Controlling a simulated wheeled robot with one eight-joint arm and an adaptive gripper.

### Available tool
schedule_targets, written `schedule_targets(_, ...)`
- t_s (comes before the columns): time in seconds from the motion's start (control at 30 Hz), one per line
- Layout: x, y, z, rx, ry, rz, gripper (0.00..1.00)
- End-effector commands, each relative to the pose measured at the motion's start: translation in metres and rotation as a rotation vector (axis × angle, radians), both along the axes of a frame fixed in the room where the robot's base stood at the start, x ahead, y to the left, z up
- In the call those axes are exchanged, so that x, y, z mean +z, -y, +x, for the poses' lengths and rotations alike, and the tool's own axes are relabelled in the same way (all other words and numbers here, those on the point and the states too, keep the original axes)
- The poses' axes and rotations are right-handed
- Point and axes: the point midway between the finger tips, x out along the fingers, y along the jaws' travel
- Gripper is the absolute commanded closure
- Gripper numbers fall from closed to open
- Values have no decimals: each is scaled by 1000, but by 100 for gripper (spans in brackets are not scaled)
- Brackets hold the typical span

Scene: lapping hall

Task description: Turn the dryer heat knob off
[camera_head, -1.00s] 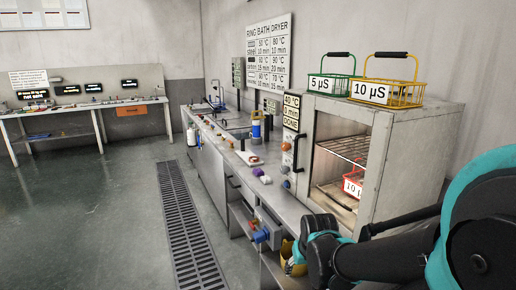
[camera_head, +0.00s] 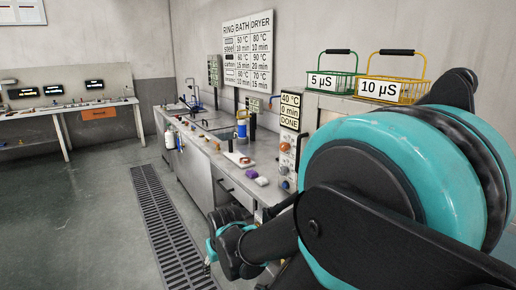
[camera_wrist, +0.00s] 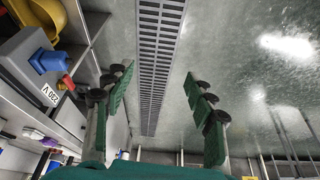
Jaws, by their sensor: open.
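The dryer's control panel (camera_head: 288,152) faces the aisle, with a display (camera_head: 290,111) above it reading 40 °C, 0 min, DONE. An orange knob (camera_head: 285,147) is on the upper panel and a blue knob (camera_head: 285,184) is low on it. I cannot read which is the heat knob, nor its setting. My gripper (camera_head: 209,262) is low and left of the panel, over the floor beside the bench and apart from the knobs. In the wrist view my gripper (camera_wrist: 162,92) is open and empty, pointing along the floor drain. My arm hides the dryer's opening.
Green (camera_head: 331,83) and yellow (camera_head: 391,90) wire baskets stand on the dryer. A metal bench (camera_head: 200,165) with small items runs away leftward. The wrist view shows a grey 230 V box (camera_wrist: 35,75) and a yellow container (camera_wrist: 40,18) beside the gripper. The floor with its drain (camera_head: 168,225) is clear.

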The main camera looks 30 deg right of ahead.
Motion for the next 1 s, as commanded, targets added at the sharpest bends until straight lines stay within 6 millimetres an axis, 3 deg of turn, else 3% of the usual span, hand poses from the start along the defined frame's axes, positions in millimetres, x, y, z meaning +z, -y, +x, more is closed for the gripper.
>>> schedule_targets(0.27, 5, 16, 12, -55, -11, -50, 44)
schedule_targets(0.57, 19, 53, 39, -183, -23, -164, 44)
schedule_targets(0.77, 38, 94, 70, -330, -11, -293, 44)
schedule_targets(1.0, 88, 168, 137, -631, 102, -559, 44)
